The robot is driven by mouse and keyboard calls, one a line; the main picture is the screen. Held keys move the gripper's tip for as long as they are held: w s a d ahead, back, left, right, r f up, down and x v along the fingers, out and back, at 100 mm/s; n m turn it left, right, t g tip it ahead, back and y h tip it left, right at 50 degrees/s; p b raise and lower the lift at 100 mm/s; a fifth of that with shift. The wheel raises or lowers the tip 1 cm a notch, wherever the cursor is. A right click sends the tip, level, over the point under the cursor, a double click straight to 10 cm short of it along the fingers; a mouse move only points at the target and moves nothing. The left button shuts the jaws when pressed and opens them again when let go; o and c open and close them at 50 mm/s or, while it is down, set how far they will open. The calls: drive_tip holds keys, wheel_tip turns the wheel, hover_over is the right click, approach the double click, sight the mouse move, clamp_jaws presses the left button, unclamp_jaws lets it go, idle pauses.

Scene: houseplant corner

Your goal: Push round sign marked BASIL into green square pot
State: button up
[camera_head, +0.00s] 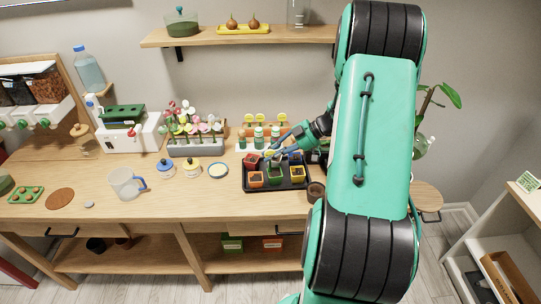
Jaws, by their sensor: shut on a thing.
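The green square pot (275,176) stands in the front middle of a black tray (262,188) on the wooden bench. My gripper (271,156) reaches in from the right, just above and behind this pot. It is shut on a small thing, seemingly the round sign. The sign is mostly hidden by the fingers and too small to make out, and its lettering cannot be read. I cannot tell whether it touches the soil. Several round yellow signs (260,118) stand in a rack behind the tray.
A red pot (250,160), an orange pot (256,180), a yellow pot (297,174) and a blue pot (295,158) crowd the green one. White-capped bottles (259,138) stand close behind. A brown pot (316,192) is right of the tray. The front bench edge is clear.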

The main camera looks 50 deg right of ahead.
sight(271, 169)
drive_tip(key=shift+f+b, duration=0.75)
drive_tip(key=shift+b, duration=0.05)
drive_tip(key=shift+f, duration=0.9)
idle(0.5)
drive_tip(key=o, duration=0.8)
drive_tip(key=shift+o, duration=0.5)
drive_tip(key=o, duration=0.3)
drive_tip(key=shift+r, duration=0.15)
drive_tip(key=shift+r, duration=3.35)
